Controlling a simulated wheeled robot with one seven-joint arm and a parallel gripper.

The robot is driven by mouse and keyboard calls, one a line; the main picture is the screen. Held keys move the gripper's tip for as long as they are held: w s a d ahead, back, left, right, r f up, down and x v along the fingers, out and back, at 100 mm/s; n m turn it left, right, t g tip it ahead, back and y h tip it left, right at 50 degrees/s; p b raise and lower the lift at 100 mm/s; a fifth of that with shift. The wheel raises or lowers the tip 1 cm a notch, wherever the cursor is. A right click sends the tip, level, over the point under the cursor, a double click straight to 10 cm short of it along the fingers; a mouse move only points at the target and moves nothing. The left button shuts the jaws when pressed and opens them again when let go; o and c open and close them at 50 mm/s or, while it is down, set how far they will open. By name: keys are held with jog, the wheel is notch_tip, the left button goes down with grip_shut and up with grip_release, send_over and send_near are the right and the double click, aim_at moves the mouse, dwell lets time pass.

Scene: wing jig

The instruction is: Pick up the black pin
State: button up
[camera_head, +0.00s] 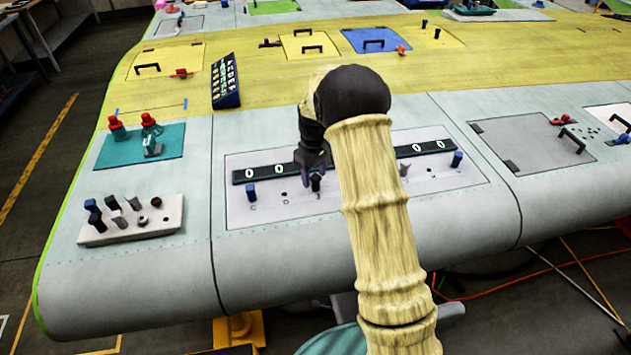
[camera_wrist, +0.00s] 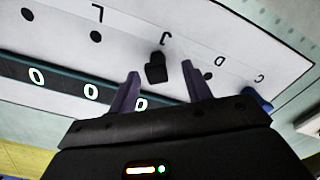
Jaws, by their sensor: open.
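A black pin (camera_head: 316,183) stands on the white panel (camera_head: 275,208) on the wing's front part, in the row of marked holes. In the wrist view the black pin (camera_wrist: 155,69) shows just beyond and between the fingertips. My gripper (camera_wrist: 160,70) is open, with one finger on each side of the pin and a visible gap to it. In the head view my gripper (camera_head: 314,168) is directly over the pin, partly hidden by my wrist. I cannot tell its exact height above the panel.
A blue pin (camera_head: 251,192) stands left of the black pin, and another blue pin (camera_head: 457,158) at the panel's right. A dark numbered strip (camera_head: 270,171) runs behind the holes. A grey block (camera_head: 132,222) with several pins sits at the left, below red knobs (camera_head: 117,127).

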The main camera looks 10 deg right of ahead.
aim_at(315, 176)
jog(key=shift+w+d+f+p, duration=0.15)
jog(key=shift+f+p, duration=0.55)
jog(key=shift+f, duration=1.15)
grip_shut()
